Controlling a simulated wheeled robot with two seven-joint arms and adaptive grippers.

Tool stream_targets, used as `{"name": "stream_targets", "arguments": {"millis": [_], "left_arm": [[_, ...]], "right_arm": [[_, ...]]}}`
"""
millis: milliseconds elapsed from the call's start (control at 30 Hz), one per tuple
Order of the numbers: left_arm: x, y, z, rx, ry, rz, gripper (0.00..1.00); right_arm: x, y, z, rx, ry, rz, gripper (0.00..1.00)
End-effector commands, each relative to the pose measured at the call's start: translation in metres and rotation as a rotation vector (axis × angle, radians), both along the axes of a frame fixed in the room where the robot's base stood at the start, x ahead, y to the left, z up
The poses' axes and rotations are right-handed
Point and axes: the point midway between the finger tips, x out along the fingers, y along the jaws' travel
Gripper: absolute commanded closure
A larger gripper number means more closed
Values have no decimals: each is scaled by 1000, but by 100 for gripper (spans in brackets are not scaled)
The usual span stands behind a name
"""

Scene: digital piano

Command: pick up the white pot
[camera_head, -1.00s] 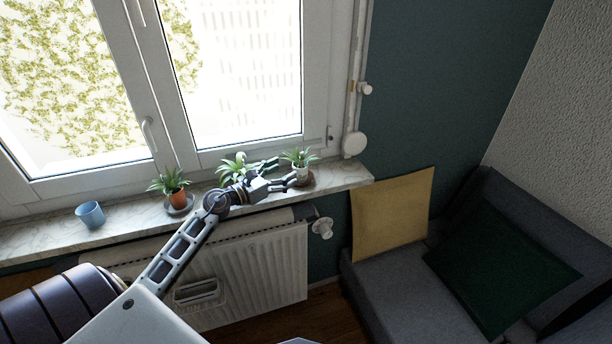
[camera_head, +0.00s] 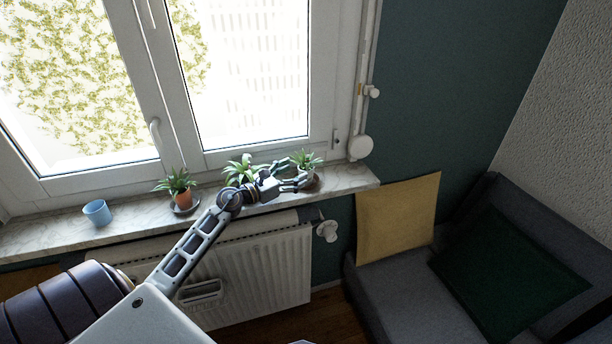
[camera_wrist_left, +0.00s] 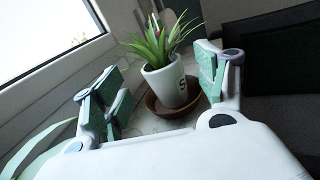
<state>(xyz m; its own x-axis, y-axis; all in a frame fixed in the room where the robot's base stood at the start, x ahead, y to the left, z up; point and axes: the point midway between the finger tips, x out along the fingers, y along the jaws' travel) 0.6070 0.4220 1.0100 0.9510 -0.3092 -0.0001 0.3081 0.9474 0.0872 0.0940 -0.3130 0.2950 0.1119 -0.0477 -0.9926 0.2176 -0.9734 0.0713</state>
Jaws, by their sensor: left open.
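The white pot (camera_wrist_left: 168,84) has a dark mark on its side and holds a spiky green plant. It stands upright in a brown saucer (camera_wrist_left: 155,107) on the marble windowsill. In the head view its plant (camera_head: 306,158) shows at the sill's right end, and the pot is partly hidden by my fingers. My left gripper (camera_head: 294,172) is open and empty, reaching along the sill from the left. In the wrist view the pot appears between the spread fingers, a little ahead; I cannot tell whether any finger touches it.
On the sill (camera_head: 135,228) stand a blue cup (camera_head: 97,212), a terracotta pot (camera_head: 183,199) with a plant, and another plant (camera_head: 238,168) close behind my gripper. The window is behind, a radiator (camera_head: 265,265) below. A sofa with a yellow cushion (camera_head: 398,217) is at right.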

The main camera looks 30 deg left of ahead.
Motion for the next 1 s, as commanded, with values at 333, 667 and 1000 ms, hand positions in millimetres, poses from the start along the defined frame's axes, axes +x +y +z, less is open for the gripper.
{"name": "stream_targets", "arguments": {"millis": [333,667,1000], "left_arm": [[4,-1,0,-1,0,0,28],[10,-3,1,-2,0,0,28],[32,-12,3,-1,-1,0,28]], "right_arm": [[4,4,1,4,-5,0,60],[5,4,3,4,-5,0,60],[-1,13,10,13,1,-2,60]]}}
